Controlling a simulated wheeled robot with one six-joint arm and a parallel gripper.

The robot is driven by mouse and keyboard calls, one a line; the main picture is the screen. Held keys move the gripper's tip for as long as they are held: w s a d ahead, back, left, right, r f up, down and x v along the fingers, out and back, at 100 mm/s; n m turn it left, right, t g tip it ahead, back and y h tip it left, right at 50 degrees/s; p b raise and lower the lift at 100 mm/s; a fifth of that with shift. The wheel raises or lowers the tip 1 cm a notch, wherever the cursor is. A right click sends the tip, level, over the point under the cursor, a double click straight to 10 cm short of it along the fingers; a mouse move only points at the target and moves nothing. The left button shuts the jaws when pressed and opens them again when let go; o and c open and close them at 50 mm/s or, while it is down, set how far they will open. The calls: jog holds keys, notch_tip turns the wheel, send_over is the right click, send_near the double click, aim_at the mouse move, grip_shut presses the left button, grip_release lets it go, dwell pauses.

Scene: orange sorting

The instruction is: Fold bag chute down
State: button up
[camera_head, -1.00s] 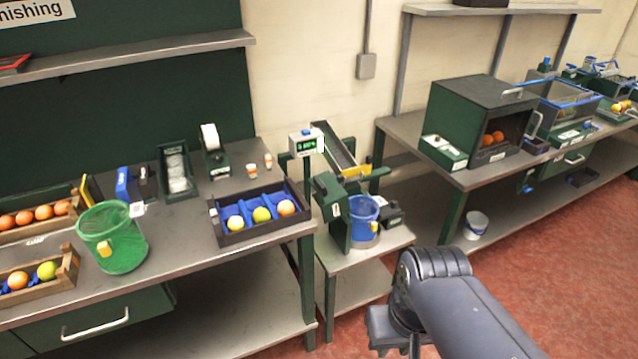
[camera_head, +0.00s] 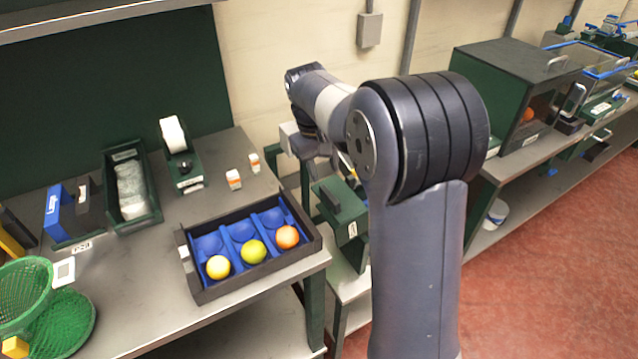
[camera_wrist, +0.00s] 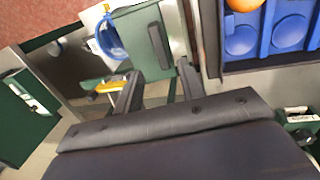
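The chute shows in the wrist view only as a yellow-edged end (camera_wrist: 111,86) beside my left finger; the rest is hidden behind my gripper. In the head view my arm covers the chute. My gripper (camera_wrist: 160,78) has its two fingers apart with nothing seen held between them. It is over the small stand, close to the chute; I cannot tell if it touches.
A black tray (camera_head: 262,285) with blue compartments holds several fruits on the left bench, close to the stand. A green mesh basket (camera_head: 25,292) is at far left. A dark green box (camera_head: 495,85) stands on the right bench. Red floor is free at lower right.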

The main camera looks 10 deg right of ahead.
aim_at(329, 193)
jog(key=f, duration=0.3)
jog(key=d+f, duration=0.1)
jog(key=f, duration=0.3)
jog(key=w+f+p, duration=0.1)
jog(key=f, duration=0.2)
jog(key=shift+d+f, duration=0.35)
jog(key=shift+d, duration=0.05)
jog(key=shift+c, duration=0.5)
grip_shut()
